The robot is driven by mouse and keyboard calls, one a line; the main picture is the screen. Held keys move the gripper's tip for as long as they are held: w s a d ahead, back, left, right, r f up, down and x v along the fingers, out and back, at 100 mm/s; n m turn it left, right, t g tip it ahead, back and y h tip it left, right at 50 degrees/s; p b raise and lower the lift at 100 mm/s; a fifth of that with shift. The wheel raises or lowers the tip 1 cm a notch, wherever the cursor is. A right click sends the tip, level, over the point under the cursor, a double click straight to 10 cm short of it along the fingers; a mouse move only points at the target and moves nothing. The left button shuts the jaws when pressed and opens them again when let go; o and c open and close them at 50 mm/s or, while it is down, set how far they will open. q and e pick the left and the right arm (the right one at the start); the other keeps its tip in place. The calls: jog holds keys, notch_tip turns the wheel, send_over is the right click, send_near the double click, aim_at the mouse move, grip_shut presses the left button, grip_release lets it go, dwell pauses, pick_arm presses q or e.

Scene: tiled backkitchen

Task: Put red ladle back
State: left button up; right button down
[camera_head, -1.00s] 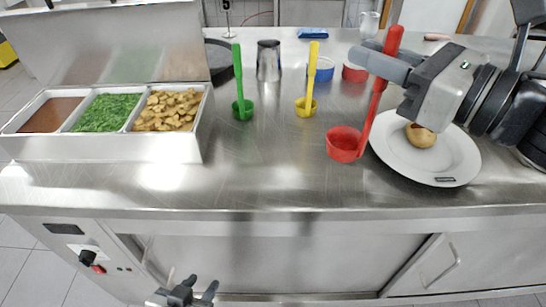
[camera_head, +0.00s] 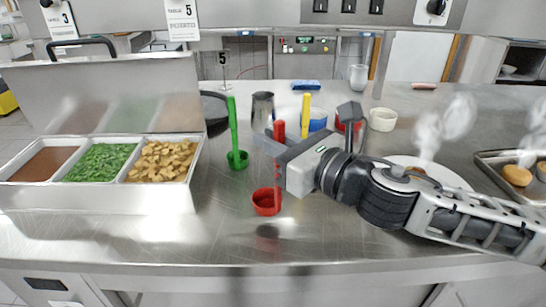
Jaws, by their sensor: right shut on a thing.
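The red ladle (camera_head: 267,202) hangs upright in the head view, its cup low over the steel counter and its handle top showing above my gripper. I cannot tell whether the cup touches the counter. My right gripper (camera_head: 278,150) is shut on its handle; the arm comes in from the right. The green ladle (camera_head: 234,135) stands upright to the left of it. The yellow ladle (camera_head: 306,112) is behind my gripper, which hides its lower part. My left gripper is not in view.
A topping container (camera_head: 100,198) with brown sauce, chopped greens and mushroom-like pieces stands left. A steaming white plate (camera_head: 455,180) is partly hidden behind my right arm. A metal cup (camera_head: 263,108), blue bowl (camera_head: 318,121) and white bowl (camera_head: 383,119) stand behind. A tray (camera_head: 490,160) with buns is right.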

notch_tip(320, 180, down, 3)
jog(key=shift+f, duration=0.1)
jog(key=shift+f, duration=0.15)
jog(key=c, duration=1.4)
grip_release()
jog(key=shift+o, duration=0.2)
